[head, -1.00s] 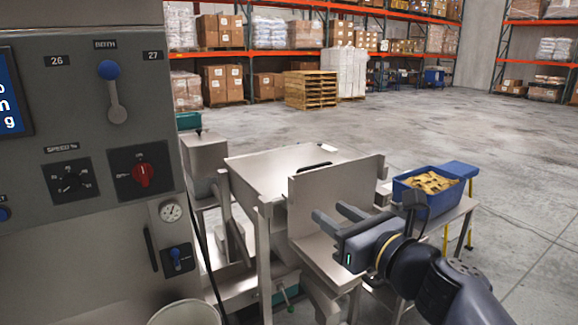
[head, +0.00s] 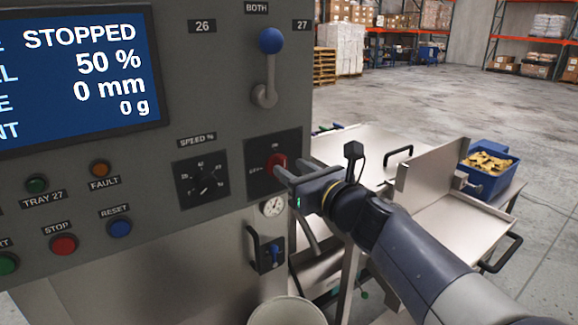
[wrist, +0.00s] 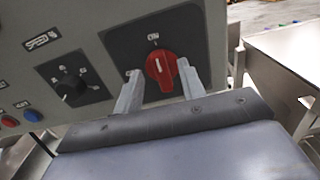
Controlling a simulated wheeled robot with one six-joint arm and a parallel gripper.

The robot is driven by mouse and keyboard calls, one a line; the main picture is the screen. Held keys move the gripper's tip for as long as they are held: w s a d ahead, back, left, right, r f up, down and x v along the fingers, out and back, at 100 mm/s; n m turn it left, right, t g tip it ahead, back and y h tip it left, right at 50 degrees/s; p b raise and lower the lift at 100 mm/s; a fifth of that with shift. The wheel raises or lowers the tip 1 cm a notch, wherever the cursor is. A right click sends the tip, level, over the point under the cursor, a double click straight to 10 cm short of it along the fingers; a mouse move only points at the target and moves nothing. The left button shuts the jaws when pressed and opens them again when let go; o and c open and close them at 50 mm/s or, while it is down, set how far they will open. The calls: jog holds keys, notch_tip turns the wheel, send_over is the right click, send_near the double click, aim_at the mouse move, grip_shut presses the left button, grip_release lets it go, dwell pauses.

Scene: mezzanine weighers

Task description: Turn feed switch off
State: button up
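The feed switch appears to be the red rotary knob (head: 279,161) on a dark plate low on the right of the grey panel. In the wrist view, its red knob (wrist: 161,66) has a white mark pointing up toward the ON label; the side label at left is partly hidden by a finger. My gripper (head: 288,172) is at the switch, its fingers pointing at the panel. In the wrist view, my gripper (wrist: 160,72) is open, with one finger on each side of the knob. A gap shows beside the knob, so contact cannot be told.
The black speed dial (head: 203,182) sits left of the switch. A blue-ball lever (head: 270,42) stands above it, and a gauge (head: 273,206) and blue toggle (head: 275,254) lie below. The screen (head: 75,75) reads STOPPED. Steel tables (head: 365,150) stand at the right.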

jog(key=shift+x, duration=1.1)
jog(key=shift+c, duration=0.4)
grip_shut()
